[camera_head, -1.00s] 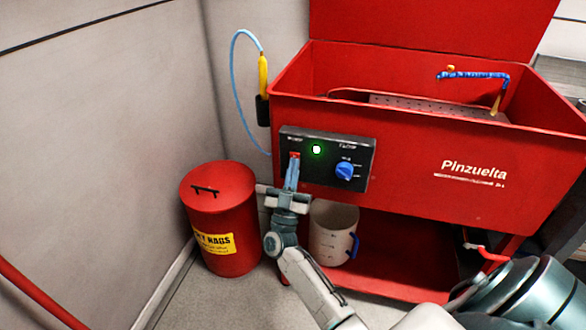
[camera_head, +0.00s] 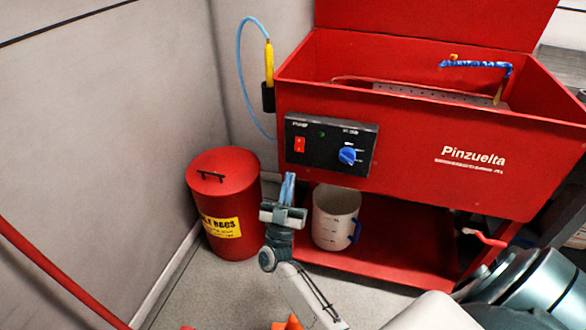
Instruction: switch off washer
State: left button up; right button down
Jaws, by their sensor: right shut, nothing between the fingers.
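The red parts washer (camera_head: 400,176) stands at the right with its lid raised. Its black control panel (camera_head: 325,161) is on the front left. My right gripper (camera_head: 287,179) is shut and empty, below the panel's left end and apart from the switch. My left gripper is not in view.
A red waste bin (camera_head: 224,183) with a yellow label stands left of the washer. A white bucket (camera_head: 334,217) with a blue handle sits on the washer's lower shelf. A yellow-handled brush (camera_head: 269,64) on a blue hose hangs at the washer's left side. An orange object shows at the bottom edge.

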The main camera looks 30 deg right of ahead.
jog(key=shift+s+a+f, duration=1.15)
jog(key=shift+s+a, duration=0.05)
jog(key=shift+a, duration=0.2)
